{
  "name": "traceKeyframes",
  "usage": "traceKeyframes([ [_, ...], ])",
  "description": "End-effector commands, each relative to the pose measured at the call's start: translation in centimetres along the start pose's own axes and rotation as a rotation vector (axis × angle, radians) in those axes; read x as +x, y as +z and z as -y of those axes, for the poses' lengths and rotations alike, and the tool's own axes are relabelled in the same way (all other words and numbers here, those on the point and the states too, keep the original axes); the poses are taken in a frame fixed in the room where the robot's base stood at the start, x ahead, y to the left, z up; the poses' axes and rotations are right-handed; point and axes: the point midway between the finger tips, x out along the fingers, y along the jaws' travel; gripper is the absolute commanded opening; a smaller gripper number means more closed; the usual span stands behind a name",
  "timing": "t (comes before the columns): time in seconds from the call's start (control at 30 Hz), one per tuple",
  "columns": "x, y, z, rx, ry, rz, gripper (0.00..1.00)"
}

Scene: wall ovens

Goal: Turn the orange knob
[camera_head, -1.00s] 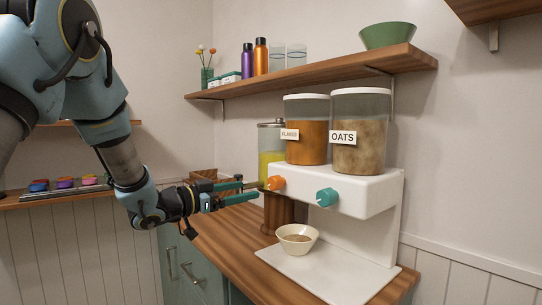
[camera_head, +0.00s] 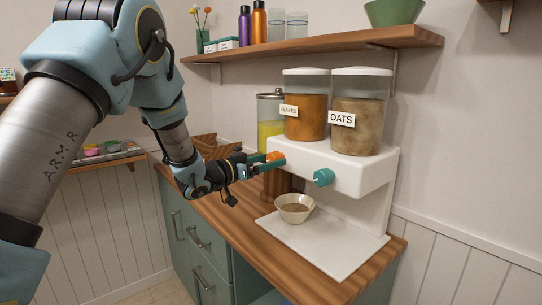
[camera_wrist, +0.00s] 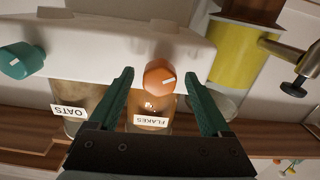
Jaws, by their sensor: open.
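The orange knob (camera_head: 276,156) is on the front of the white dispenser (camera_head: 345,172), below the container labelled FLAKES (camera_head: 306,108). In the wrist view the orange knob (camera_wrist: 159,77) has a small white mark and lies between the two green fingers of my gripper (camera_wrist: 160,80). My gripper (camera_head: 268,164) is open, with a gap on each side of the knob. In the head view the fingers partly overlap the knob. How deep the fingers reach around it is hard to tell.
A teal knob (camera_head: 323,177) is to the right, under the OATS container (camera_head: 358,115). A bowl (camera_head: 295,208) with some contents stands on the white base (camera_head: 325,248) below. A jar with yellow liquid (camera_head: 270,120) is behind. A wooden shelf (camera_head: 320,46) runs above.

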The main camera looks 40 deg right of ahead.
Motion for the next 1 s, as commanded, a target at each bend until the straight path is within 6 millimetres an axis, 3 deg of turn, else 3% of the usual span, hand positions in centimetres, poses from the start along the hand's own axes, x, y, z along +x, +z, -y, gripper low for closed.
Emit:
traceKeyframes([
  [0.4, 0.97, 0.04, -0.01, 0.000, -0.001, 0.000, 0.82],
  [1.0, 0.94, 0.04, -0.02, 0.000, 0.000, 0.000, 0.15],
])
